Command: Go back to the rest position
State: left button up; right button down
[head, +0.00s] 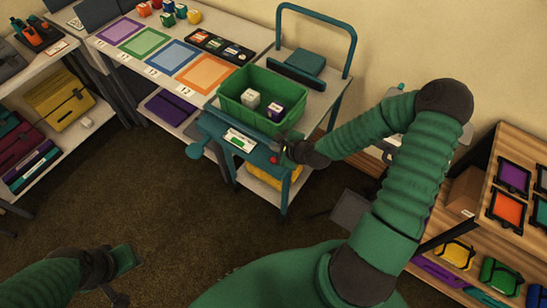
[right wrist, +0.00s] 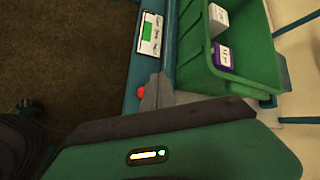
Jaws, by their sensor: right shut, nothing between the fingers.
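My right gripper (head: 284,146) is shut and empty at the near right side of the teal cart (head: 220,128). In the right wrist view its fingers (right wrist: 156,92) lie together beside a red button (right wrist: 142,92), close to the green bin (right wrist: 190,70). I cannot tell whether they touch the cart. My left gripper (head: 118,278) is low over the carpet at the bottom left, apart from any object; its finger gap is unclear.
The green bin (head: 232,106) on the cart holds a white box (head: 250,98) and a purple-and-white box (head: 275,111). A table with coloured mats (head: 172,55) stands behind left. Shelves (head: 470,243) stand at right. Open carpet (head: 150,190) lies at centre left.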

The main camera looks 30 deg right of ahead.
dwell(0.4)
jog(key=s+a+n+g, duration=0.4)
jog(key=s+a+n, duration=0.2)
jog(key=n, duration=0.6)
jog(key=s+a+r+n+g, duration=0.2)
jog(key=s+a+r+n, duration=0.4)
jog(key=n, duration=0.8)
notch_tip(320, 180, up, 5)
jog(key=s, duration=0.2)
jog(key=shift+s+g+h, duration=0.3)
jog(key=shift+s, duration=0.1)
jog(key=shift+f, duration=0.1)
jog(key=shift+d, duration=0.35)
